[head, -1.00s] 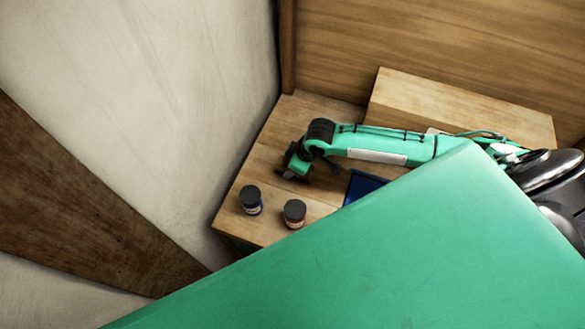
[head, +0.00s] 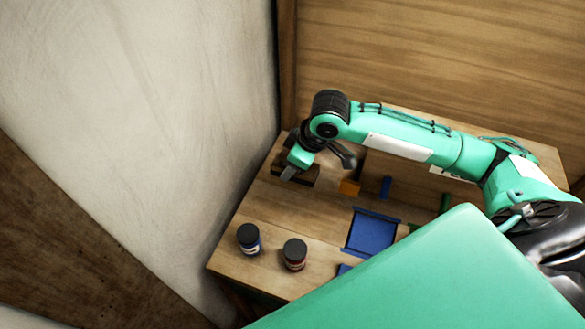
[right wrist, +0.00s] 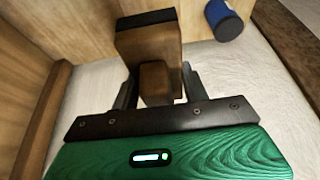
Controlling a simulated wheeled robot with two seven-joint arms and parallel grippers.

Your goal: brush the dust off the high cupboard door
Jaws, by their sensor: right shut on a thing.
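My right arm comes in from the right in the head view, and its gripper (head: 291,172) is over the far left part of the wooden bench. The gripper is shut on a brown wooden brush (head: 308,177). In the right wrist view the brush's wooden grip (right wrist: 157,80) is between the two fingers, with a broader brown head with a dark edge (right wrist: 147,20) beyond it. Whether the brush touches the bench is unclear. I cannot pick out the high cupboard door in these views. My left gripper is not in view.
Two dark-lidded jars, one blue-labelled (head: 249,238) and one red (head: 295,254), stand near the bench's (head: 228,255) left front edge. A blue tray (head: 372,232) and small orange (head: 349,187) and blue pieces (head: 386,187) lie right. A pale wall (head: 140,80) closes the left.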

